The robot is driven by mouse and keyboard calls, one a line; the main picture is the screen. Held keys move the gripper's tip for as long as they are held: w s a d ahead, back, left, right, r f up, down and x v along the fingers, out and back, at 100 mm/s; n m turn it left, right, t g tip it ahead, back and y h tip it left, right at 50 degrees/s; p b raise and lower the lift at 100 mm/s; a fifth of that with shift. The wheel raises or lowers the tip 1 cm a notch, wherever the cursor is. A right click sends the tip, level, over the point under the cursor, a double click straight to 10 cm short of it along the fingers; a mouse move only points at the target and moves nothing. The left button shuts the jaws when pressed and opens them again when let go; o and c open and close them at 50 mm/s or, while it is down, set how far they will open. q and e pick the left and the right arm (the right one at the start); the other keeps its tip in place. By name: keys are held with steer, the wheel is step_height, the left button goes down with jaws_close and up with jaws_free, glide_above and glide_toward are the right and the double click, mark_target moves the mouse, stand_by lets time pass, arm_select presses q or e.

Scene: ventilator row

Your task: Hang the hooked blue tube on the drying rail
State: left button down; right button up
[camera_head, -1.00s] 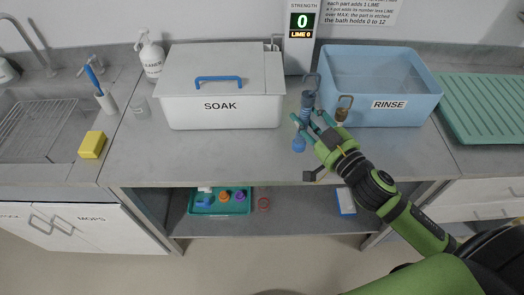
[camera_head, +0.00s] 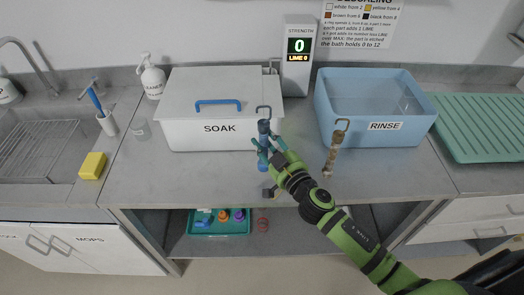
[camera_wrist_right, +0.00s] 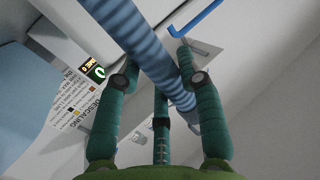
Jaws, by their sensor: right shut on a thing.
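The hooked blue tube (camera_head: 264,127) is upright in front of the right end of the SOAK box, with its hook at the top. My right gripper (camera_head: 269,150) is shut around its lower part. In the right wrist view the ribbed blue tube (camera_wrist_right: 150,45) runs between the fingers of my gripper (camera_wrist_right: 158,90). The tube's lower end is partly hidden by the fingers. A dark metal piece (camera_head: 516,38) shows at the upper right edge; I cannot tell whether it is the drying rail. My left gripper is not in view.
A hooked brown tube (camera_head: 334,155) is in front of the blue RINSE tub (camera_head: 425,115). The lidded white SOAK box (camera_head: 180,130) stands left. A strength display (camera_head: 298,60) reads 0. A green ribbed drainer (camera_head: 480,115) is at right.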

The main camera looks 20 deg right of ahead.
steer(key=shift+w+a+f, duration=0.4)
steer(key=shift+a+f, duration=0.05)
steer(key=shift+a, duration=0.05)
step_height(320, 180, down, 3)
steer(key=shift+f+b, duration=0.15)
steer(key=shift+b, duration=0.55)
steer(key=shift+f, duration=0.15)
steer(key=o, duration=1.2)
steer(key=shift+d, duration=0.1)
